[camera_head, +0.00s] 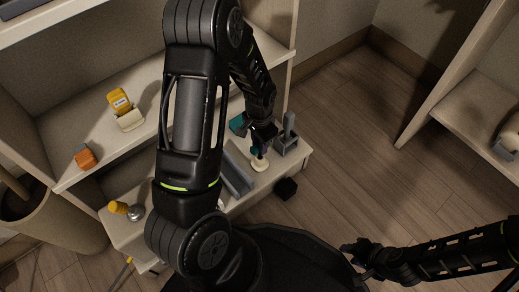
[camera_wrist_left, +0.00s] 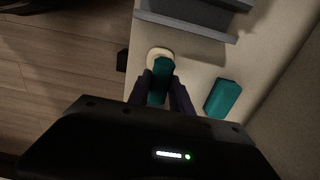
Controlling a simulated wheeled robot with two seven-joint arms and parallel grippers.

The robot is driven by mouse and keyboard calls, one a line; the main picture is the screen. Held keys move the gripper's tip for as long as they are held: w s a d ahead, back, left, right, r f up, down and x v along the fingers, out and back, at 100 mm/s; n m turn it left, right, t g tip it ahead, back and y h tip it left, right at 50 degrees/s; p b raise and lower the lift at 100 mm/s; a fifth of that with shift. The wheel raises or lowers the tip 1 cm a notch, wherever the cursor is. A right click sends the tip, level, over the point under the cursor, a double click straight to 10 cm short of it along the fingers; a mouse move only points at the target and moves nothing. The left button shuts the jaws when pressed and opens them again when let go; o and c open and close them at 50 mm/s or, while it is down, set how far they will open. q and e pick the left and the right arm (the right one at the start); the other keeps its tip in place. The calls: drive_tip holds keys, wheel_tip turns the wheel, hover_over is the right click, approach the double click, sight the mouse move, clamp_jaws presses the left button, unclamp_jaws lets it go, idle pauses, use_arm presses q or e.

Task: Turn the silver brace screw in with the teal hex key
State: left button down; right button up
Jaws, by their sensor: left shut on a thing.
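My left gripper (camera_head: 262,140) points down over the low shelf board and is shut on a teal handle (camera_wrist_left: 160,80), which looks like the teal hex key. A small cream round piece (camera_head: 260,164) lies right at the teal handle's end, and it also shows in the left wrist view (camera_wrist_left: 158,53). The key's tip is hidden. A second teal block (camera_wrist_left: 222,98) lies apart to the right in the wrist view; it shows behind the gripper in the head view (camera_head: 237,123). I cannot make out the silver brace screw. My right gripper (camera_head: 357,253) hangs low right, away from the shelf; its jaws are unclear.
A long grey piece (camera_head: 236,174) and a grey holder with an upright post (camera_head: 286,142) flank the left gripper. A black cube (camera_head: 286,188) is by the board's edge. An orange block (camera_head: 85,156) sits on the upper shelf.

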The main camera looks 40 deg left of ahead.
use_arm(q)
drive_tip(key=shift+r, duration=0.1)
drive_tip(key=shift+r+p, duration=3.1)
drive_tip(key=shift+r, duration=0.4)
